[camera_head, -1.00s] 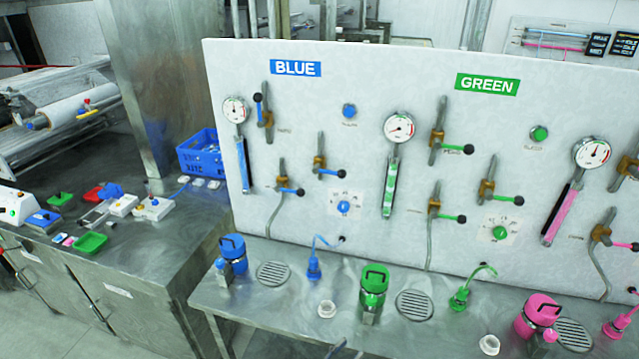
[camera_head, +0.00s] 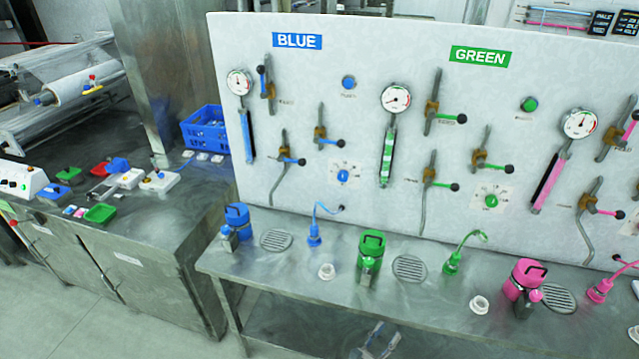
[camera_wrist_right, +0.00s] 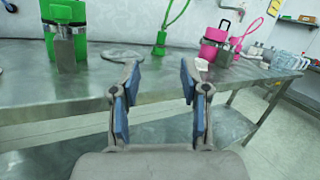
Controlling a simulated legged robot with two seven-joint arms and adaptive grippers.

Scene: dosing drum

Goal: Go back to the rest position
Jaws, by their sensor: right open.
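My right gripper (camera_head: 378,340) shows at the bottom edge of the head view, low in front of the bench. In the right wrist view my right gripper (camera_wrist_right: 160,80) is open, its blue-padded fingers apart with nothing between them. It is in front of the metal bench (camera_wrist_right: 40,95). The green canister (camera_head: 372,250) stands upright on the bench, and it also shows at the upper left of the right wrist view (camera_wrist_right: 65,25). The pink canister (camera_head: 524,278) stands further right. My left gripper is not in view.
The white panel (camera_head: 310,90) with gauges, valves and levers rises behind the bench. The blue canister (camera_head: 237,218), drain grates and small white caps are on the bench. A side counter (camera_head: 150,225) at left holds small trays and a blue crate (camera_head: 205,130). Open floor lies in front.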

